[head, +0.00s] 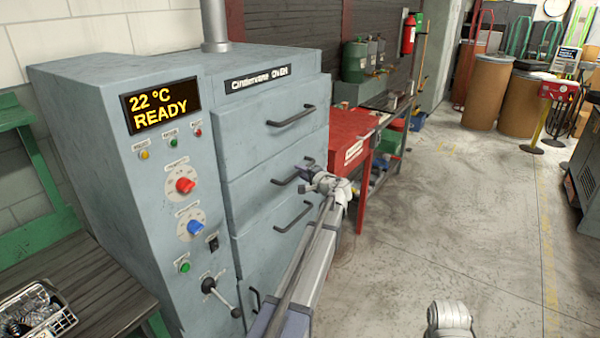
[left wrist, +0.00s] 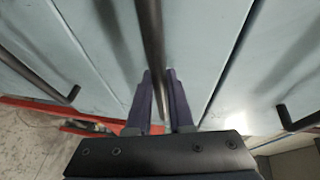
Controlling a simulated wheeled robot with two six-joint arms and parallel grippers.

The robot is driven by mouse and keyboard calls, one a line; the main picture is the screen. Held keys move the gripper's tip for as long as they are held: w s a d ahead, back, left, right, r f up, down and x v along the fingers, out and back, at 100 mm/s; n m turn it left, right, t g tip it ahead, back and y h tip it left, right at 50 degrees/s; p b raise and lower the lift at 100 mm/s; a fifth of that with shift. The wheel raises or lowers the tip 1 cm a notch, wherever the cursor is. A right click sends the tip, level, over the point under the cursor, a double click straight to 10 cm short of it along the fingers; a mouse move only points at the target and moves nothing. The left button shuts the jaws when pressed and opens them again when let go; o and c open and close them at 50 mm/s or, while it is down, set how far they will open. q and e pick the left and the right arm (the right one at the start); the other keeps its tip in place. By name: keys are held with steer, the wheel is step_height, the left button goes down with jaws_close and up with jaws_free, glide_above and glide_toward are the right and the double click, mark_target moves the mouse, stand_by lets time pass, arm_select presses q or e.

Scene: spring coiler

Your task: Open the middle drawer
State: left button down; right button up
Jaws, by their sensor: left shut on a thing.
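The grey-blue oven (head: 100,90) stands at the left, with drawers stacked on its front. The middle drawer (head: 248,192) has a dark bar handle (head: 286,178), and its front looks about flush with the others. My left gripper (head: 308,168) is at the right end of this handle. In the left wrist view my left gripper (left wrist: 160,95) has its purple fingers shut on the dark handle bar (left wrist: 150,35), which runs up the picture between them. My arm covers part of the lower drawer fronts. My right gripper is not in view.
The top drawer handle (head: 292,116) is above and the lower drawer handle (head: 293,217) below. A slatted bench (head: 75,290) with a wire basket (head: 32,312) is at the left. The concrete floor (head: 430,230) at the right is clear.

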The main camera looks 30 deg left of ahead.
arm_select(q)
steer(key=s+d, duration=0.2)
steer(key=d, duration=2.9)
steer(key=shift+s+d, duration=0.25)
steer(key=shift+d, duration=0.15)
steer(key=c, duration=0.8)
jaws_free()
